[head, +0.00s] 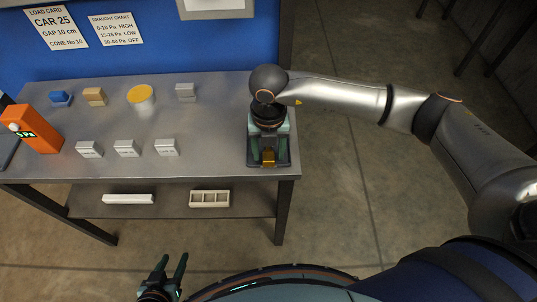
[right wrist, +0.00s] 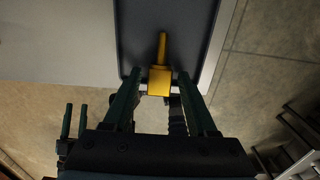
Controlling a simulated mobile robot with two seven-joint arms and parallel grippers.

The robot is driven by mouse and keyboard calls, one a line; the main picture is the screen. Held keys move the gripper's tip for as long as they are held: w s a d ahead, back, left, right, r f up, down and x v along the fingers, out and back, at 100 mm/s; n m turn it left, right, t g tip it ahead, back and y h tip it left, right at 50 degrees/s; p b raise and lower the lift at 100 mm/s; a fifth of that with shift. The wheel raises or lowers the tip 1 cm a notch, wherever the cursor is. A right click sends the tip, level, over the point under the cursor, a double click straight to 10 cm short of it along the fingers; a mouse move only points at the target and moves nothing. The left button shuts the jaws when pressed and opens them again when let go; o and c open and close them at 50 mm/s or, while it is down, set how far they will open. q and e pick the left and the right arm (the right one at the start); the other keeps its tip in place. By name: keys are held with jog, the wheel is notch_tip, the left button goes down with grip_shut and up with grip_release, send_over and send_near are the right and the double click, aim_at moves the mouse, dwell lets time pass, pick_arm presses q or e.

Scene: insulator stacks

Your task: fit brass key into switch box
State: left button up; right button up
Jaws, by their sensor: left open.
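The brass key (head: 268,158) lies in a dark tray (head: 283,161) at the right end of the table. In the right wrist view the key (right wrist: 160,80) shows a square block with a thin shaft pointing away from me. My right gripper (head: 268,148) is above the tray; in the right wrist view its two fingers (right wrist: 162,98) are apart, on either side of the key's block, with gaps. My left gripper (head: 174,268) is open and empty, low in front of the table. I cannot pick out a switch box for certain.
An orange meter (head: 38,130) stands at the table's left.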

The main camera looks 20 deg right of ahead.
grip_shut()
jog(key=shift+r, duration=0.15)
dwell(0.4)
